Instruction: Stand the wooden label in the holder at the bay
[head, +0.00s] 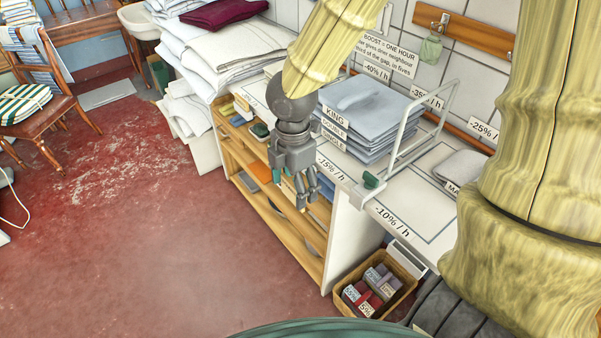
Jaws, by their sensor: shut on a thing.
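My gripper (307,195) hangs in front of the shelf unit, left of the bench's front edge, with its fingers pointing down. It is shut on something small. A pale wood-coloured piece (288,187) shows beside the fingers, apparently the wooden label; most of it is hidden, and its face cannot be read. The white bench top has an outlined, empty bay (425,205) behind the "-10% / h" strip (392,222). My gripper is apart from both.
Grey-blue folded linen (368,108) tagged KING and SINGLE stands behind my gripper, beside a metal rail frame (412,135). A basket (342,304) of labelled blocks is on the floor below. White linen piles (215,50) stand at the back. Red floor (150,230) is open at left.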

